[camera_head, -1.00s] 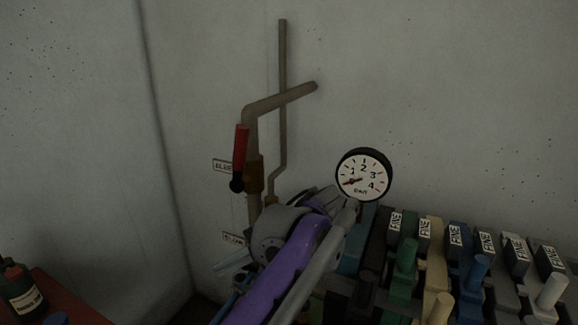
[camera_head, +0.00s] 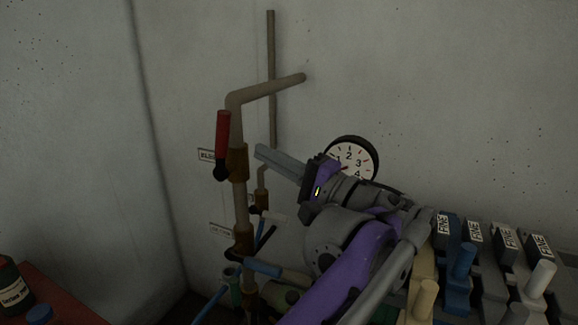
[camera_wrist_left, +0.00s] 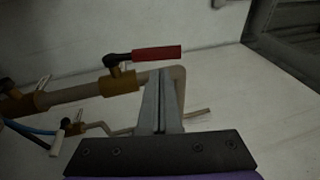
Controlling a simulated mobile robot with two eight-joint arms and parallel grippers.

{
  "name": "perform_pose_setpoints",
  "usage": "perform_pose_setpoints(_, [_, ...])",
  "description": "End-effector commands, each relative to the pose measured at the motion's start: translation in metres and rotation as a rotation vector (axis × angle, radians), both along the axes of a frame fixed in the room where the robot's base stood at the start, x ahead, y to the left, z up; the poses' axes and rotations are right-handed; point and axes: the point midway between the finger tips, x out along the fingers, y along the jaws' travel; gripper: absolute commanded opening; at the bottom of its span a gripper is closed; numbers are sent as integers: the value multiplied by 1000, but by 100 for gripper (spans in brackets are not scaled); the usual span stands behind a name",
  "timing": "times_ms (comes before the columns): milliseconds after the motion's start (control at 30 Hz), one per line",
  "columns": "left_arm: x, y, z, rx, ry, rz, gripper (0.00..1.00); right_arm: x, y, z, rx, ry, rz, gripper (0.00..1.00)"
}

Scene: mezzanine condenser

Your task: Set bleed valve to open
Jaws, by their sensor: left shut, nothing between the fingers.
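The bleed valve has a red lever (camera_head: 222,133) pointing up along the pipe from a black pivot at its lower end. Its brass body (camera_head: 238,162) sits on the vertical pipe beside a partly legible label (camera_head: 208,154). My left gripper (camera_head: 261,152) is shut and empty, its fingers pointing left just right of the brass body in the head view. In the left wrist view the shut fingertips (camera_wrist_left: 165,72) are near the pipe, with the red lever (camera_wrist_left: 157,53) above them and the brass body (camera_wrist_left: 118,82) to their left. Contact with the pipe cannot be told. My right gripper is not in view.
A pressure gauge (camera_head: 350,157) is partly hidden behind my left arm. Lower valves include one with a blue handle (camera_head: 262,269) and one with a white handle (camera_head: 272,214). Several labelled levers (camera_head: 462,262) stand at right. A red surface with a bottle (camera_head: 12,287) is at lower left.

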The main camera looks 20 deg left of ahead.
Motion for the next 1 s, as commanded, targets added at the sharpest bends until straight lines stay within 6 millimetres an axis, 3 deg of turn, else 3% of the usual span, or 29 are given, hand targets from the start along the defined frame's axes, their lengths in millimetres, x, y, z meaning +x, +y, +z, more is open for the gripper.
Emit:
perform_pose_setpoints(100, [6, 26, 6, 0, 0, 5, 0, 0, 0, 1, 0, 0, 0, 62])
perform_pose_setpoints(333, [16, 57, 12, -1, 1, 2, 0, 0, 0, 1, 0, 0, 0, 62])
perform_pose_setpoints(833, [19, 66, 14, -2, 1, 0, 0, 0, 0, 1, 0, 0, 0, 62])
perform_pose_setpoints(1000, [19, 71, 18, -23, 2, 1, 0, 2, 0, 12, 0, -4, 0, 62])
